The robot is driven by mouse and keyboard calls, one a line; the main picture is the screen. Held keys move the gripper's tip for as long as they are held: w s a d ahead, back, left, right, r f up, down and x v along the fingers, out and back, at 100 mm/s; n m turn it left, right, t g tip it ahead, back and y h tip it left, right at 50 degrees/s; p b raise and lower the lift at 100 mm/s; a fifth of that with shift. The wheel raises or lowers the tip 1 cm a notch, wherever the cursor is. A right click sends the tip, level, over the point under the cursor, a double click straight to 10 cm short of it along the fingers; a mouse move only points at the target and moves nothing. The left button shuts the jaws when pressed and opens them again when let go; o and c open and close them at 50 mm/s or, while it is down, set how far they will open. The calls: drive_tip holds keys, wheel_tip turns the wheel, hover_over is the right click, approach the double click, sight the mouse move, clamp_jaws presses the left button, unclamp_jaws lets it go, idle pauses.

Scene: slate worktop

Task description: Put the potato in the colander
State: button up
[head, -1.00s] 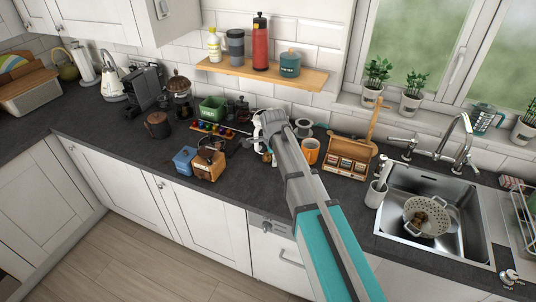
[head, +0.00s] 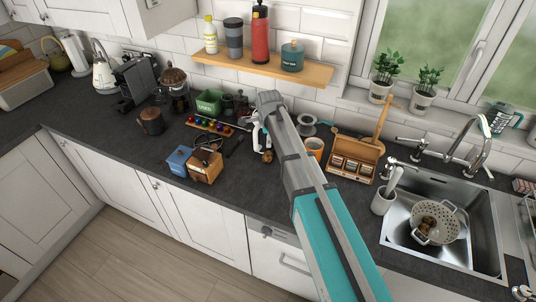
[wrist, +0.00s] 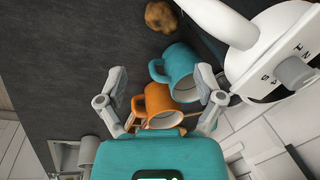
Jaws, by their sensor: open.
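A brown potato (wrist: 160,16) lies on the dark worktop at the top of the wrist view, beyond the mugs. In the head view a small brown lump (head: 267,156) beside my forearm looks like the same potato. The pale, holed colander (head: 450,226) stands in the sink, with one or more brown items (head: 428,221) inside it. My gripper (wrist: 161,84) is open and empty, its fingers spread above the orange mug (wrist: 157,104) and teal mug (wrist: 178,68). In the head view my arm mostly hides the gripper.
A white appliance (wrist: 238,25) with a dial stands right beside the potato. A wooden box (head: 355,160) and a utensil pot (head: 383,201) stand between my arm and the sink (head: 400,238). The tap (head: 468,150) arches behind the colander. Worktop left of the potato is bare in the wrist view.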

sight(267, 154)
drive_tip(key=shift+w, duration=0.1)
idle(0.4)
drive_tip(key=shift+f, duration=0.15)
drive_tip(key=f+b, duration=0.2)
drive_tip(key=w+f+b, duration=0.1)
drive_tip(key=f+b, duration=0.5)
drive_tip(key=shift+w+a+f, duration=0.1)
drive_tip(key=shift+w, duration=0.2)
drive_tip(key=shift+b, duration=0.3)
drive_tip(key=shift+w+f+b, duration=0.2)
drive_tip(key=shift+f+b, duration=0.65)
drive_tip(key=shift+w+f+b, duration=0.2)
drive_tip(key=shift+f+b, duration=0.6)
drive_tip(key=shift+w+f+b, duration=0.2)
drive_tip(key=shift+f+b, duration=0.65)
drive_tip(key=c, duration=0.9)
drive_tip(key=shift+a+r, duration=0.1)
drive_tip(key=shift+r, duration=0.05)
